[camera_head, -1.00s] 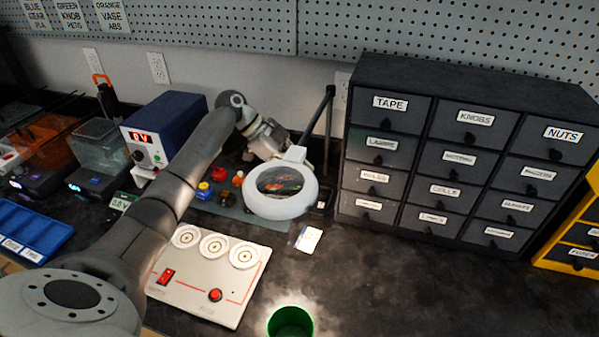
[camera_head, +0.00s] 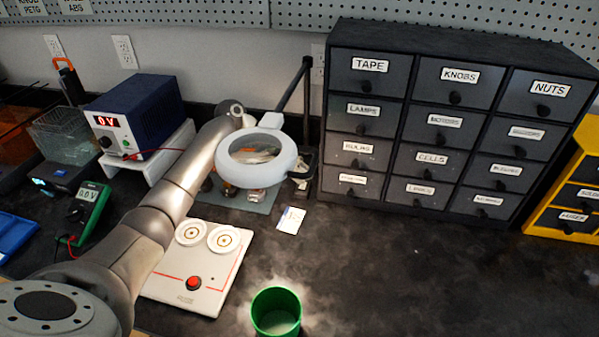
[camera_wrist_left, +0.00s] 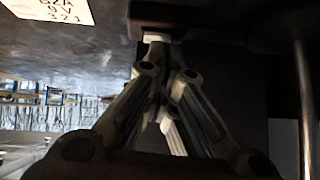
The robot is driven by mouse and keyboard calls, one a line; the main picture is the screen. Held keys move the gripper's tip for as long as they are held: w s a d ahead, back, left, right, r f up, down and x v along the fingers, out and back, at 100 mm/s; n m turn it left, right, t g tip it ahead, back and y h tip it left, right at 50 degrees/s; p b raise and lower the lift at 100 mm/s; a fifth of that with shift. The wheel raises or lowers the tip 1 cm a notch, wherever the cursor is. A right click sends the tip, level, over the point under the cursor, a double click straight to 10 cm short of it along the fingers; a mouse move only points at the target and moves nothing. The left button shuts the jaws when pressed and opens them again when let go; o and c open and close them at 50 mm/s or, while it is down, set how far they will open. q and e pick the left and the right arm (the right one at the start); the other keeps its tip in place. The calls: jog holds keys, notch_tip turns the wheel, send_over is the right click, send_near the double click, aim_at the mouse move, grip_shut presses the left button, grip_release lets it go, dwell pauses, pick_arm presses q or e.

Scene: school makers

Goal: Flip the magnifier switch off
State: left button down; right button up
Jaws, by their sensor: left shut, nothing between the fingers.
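In the left wrist view my left gripper (camera_wrist_left: 158,62) is shut and empty. Its fingertips are close to a dark block (camera_wrist_left: 200,20) with a small pale piece (camera_wrist_left: 156,37) under its edge. I cannot tell whether that piece is the switch or whether the fingers touch it. My right gripper is out of view.
A labelled drawer cabinet (camera_head: 400,105) stands right of the magnifier. A green cup (camera_head: 276,312) and a white panel with a red button (camera_head: 193,282) are in front. A blue power supply (camera_head: 150,105) stands at left. The bench at front right is clear.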

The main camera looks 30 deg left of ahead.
pick_arm(q)
jog(key=shift+f+b, duration=0.3)
jog(key=shift+w+f, duration=0.2)
jog(key=shift+w+a, duration=0.25)
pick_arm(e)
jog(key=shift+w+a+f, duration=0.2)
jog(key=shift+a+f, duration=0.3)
pick_arm(q)
jog(key=shift+s+d, duration=0.1)
